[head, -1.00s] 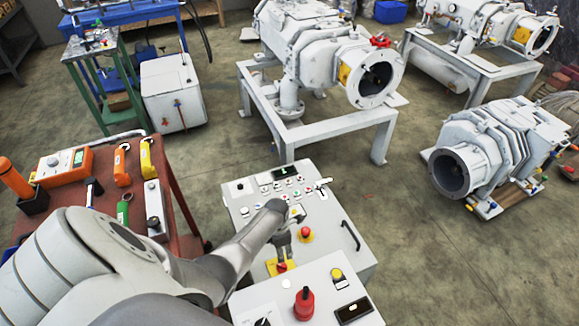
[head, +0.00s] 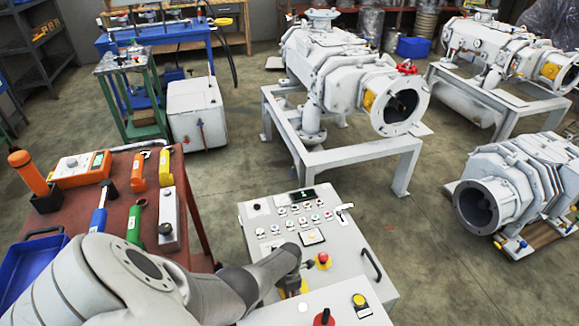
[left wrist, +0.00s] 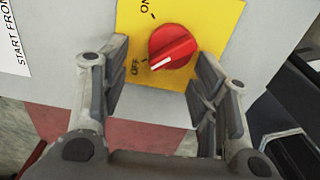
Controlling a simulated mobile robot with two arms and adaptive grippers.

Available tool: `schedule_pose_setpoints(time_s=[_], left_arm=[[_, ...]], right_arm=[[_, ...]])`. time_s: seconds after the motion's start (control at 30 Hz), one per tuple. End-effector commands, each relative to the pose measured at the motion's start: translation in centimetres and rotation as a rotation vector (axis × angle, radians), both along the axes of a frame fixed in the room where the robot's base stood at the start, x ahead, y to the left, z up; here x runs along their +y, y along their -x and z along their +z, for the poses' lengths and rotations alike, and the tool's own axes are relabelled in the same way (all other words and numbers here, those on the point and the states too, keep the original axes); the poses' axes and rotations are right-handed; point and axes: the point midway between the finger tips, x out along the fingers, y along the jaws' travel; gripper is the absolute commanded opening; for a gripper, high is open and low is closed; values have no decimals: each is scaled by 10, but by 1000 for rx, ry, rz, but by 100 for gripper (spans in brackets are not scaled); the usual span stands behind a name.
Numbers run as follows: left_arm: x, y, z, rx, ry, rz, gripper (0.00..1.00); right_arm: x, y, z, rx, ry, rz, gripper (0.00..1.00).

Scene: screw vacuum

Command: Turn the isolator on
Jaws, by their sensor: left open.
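The isolator is a red rotary knob (left wrist: 173,46) on a yellow plate (left wrist: 215,14) marked ON and OFF, in the left wrist view. Its white pointer is toward OFF. My left gripper (left wrist: 163,60) is open, with one finger on each side of the knob; whether either finger touches it I cannot tell. In the head view my left gripper (head: 291,284) is over the front of the control cabinet (head: 350,258), and it hides the knob there. My right gripper is not in view.
The cabinet top has several buttons and a red emergency stop (head: 323,260). A nearer box (head: 290,314) with a yellow-based button (head: 361,301) stands close to my arm. A red tool cart (head: 112,218) is at the left. Vacuum pumps (head: 345,75) stand behind.

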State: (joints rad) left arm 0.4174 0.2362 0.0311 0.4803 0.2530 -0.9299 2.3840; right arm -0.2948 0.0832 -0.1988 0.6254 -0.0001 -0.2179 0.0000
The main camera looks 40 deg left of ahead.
Motion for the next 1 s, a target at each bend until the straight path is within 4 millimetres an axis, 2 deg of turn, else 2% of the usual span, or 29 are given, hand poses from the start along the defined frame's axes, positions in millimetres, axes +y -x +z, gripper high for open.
schedule_pose_setpoints(time_s=[0.23, 0.6, 1.0], left_arm=[[0, 0, 0, -1, 0, 0, 56], [1, -1, 1, -2, -2, 0, 10], [4, -4, 2, -9, -7, -76, 10]], right_arm=[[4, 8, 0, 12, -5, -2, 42], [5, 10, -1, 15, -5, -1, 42], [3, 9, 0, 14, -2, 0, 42]])
